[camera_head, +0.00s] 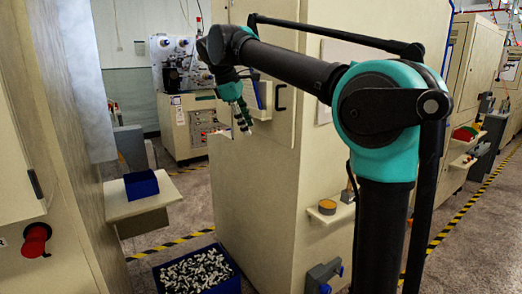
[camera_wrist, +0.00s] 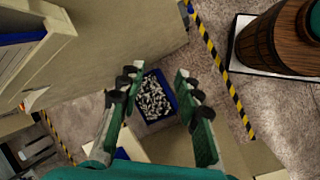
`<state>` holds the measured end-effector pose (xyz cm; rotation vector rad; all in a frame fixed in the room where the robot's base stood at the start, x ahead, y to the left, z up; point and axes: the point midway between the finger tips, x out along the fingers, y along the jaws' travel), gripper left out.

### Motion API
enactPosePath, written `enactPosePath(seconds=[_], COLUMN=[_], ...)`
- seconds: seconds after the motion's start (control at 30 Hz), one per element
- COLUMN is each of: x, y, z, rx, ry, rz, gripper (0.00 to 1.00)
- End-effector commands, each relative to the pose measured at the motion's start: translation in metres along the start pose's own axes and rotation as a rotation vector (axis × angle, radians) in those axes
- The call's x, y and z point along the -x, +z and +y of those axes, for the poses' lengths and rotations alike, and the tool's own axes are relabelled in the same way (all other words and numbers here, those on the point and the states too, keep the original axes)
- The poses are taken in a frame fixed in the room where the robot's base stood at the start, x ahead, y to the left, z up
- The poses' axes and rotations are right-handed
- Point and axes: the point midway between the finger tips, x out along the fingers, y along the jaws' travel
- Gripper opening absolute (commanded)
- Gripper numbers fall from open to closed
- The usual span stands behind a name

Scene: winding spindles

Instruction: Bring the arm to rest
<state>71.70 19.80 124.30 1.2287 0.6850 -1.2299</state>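My arm is raised in the head view, with the forearm reaching left from the teal elbow. My gripper (camera_head: 241,116) hangs from its end, pointing down in front of a beige cabinet (camera_head: 262,185). In the wrist view the two green fingers of my gripper (camera_wrist: 158,79) stand wide apart with nothing between them. Well below, a dark blue bin (camera_wrist: 174,91) full of small grey and white spindles (camera_wrist: 153,99) shows in the gap. In the head view the same bin (camera_head: 237,284) stands on the floor at the bottom.
A blue box (camera_head: 141,184) sits on a beige shelf (camera_head: 130,207) at left. A red knob (camera_head: 36,240) juts from the left machine. A wooden barrel (camera_wrist: 275,42) stands at upper right in the wrist view. Yellow-black floor tape (camera_wrist: 217,65) runs beside open grey floor.

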Motion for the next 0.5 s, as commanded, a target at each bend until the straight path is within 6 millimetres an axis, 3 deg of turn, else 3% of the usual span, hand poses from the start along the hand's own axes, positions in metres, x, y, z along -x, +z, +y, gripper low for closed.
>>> enactPosePath(seconds=[0.03, 0.27, 0.37, 0.5], x=[-0.03, -0.159, -0.212, -0.279], y=[0.013, 0.061, 0.084, 0.115], z=[-0.005, -0.051, -0.085, -0.143], rx=[-0.081, -0.464, -0.635, -0.88], ry=[-0.015, -0.078, -0.103, -0.137], rz=[0.016, 0.105, 0.14, 0.19], gripper=[0.34, 0.34, 0.34, 0.34])
